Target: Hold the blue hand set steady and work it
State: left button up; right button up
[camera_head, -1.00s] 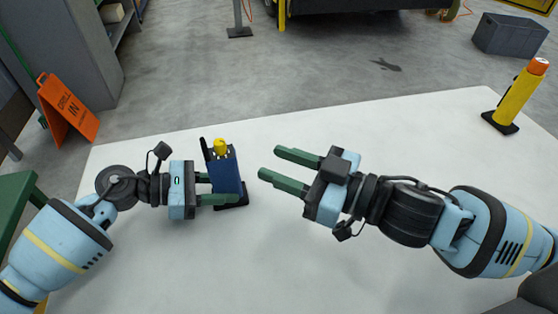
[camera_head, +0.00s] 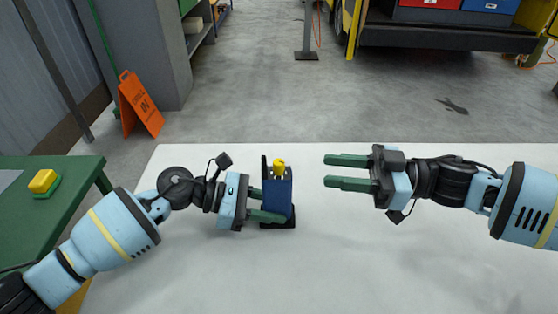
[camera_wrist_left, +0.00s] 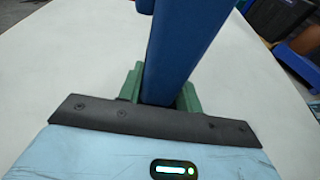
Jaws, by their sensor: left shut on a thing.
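The blue hand set (camera_head: 277,198) stands upright on a small black base (camera_head: 277,225) on the white table. It has a yellow knob (camera_head: 279,165) on top and a black antenna-like piece at its upper left. My left gripper (camera_head: 268,205) is shut on the hand set, with its green fingers on either side of the body. The left wrist view also shows the blue body (camera_wrist_left: 182,45) between the green fingers. My right gripper (camera_head: 347,172) is open and empty, to the right of the hand set, fingers pointing left towards it.
The white table (camera_head: 330,270) is clear around the hand set. A green side table (camera_head: 75,175) with a yellow button (camera_head: 43,181) stands at the left. An orange folding sign (camera_head: 141,105) stands on the floor behind. A vehicle with coloured boxes is at the back right.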

aim_at(279, 161)
jog(key=shift+w+d+r+g, duration=0.2)
jog(key=shift+w+d+g, duration=0.1)
jog(key=shift+d+g, duration=0.3)
jog(key=a, duration=0.8)
jog(key=w+a, duration=0.1)
jog(key=a, duration=0.2)
jog(key=shift+a, duration=0.4)
jog(key=shift+c, duration=0.4)
grip_shut()
